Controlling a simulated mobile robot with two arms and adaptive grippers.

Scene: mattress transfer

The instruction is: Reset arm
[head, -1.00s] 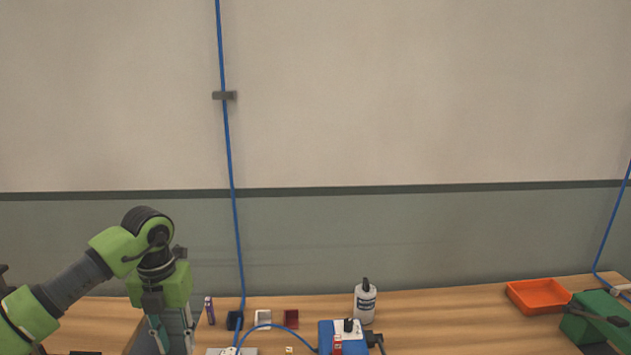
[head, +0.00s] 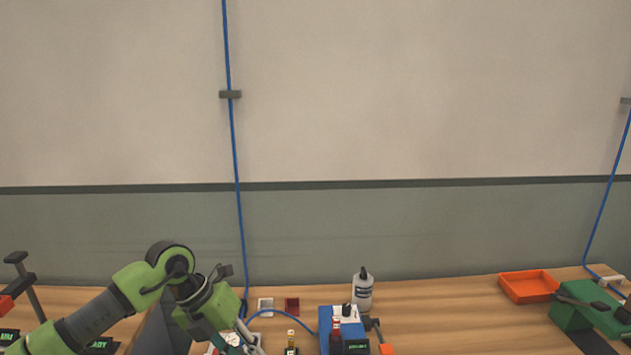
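My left arm comes in from the lower left, green and dark grey. Its gripper (head: 246,345) points down and to the right at the bottom edge, low over the wooden bench. The fingertips are partly cut off by the frame and crowded by small things, so I cannot tell whether it is open or shut. My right gripper is not in view.
A blue box (head: 342,322) stands right of the gripper, with a white bottle (head: 363,290) behind it. An orange tray (head: 528,284) and a green machine (head: 588,308) are at the right. The bench between bottle and tray is clear (head: 435,300).

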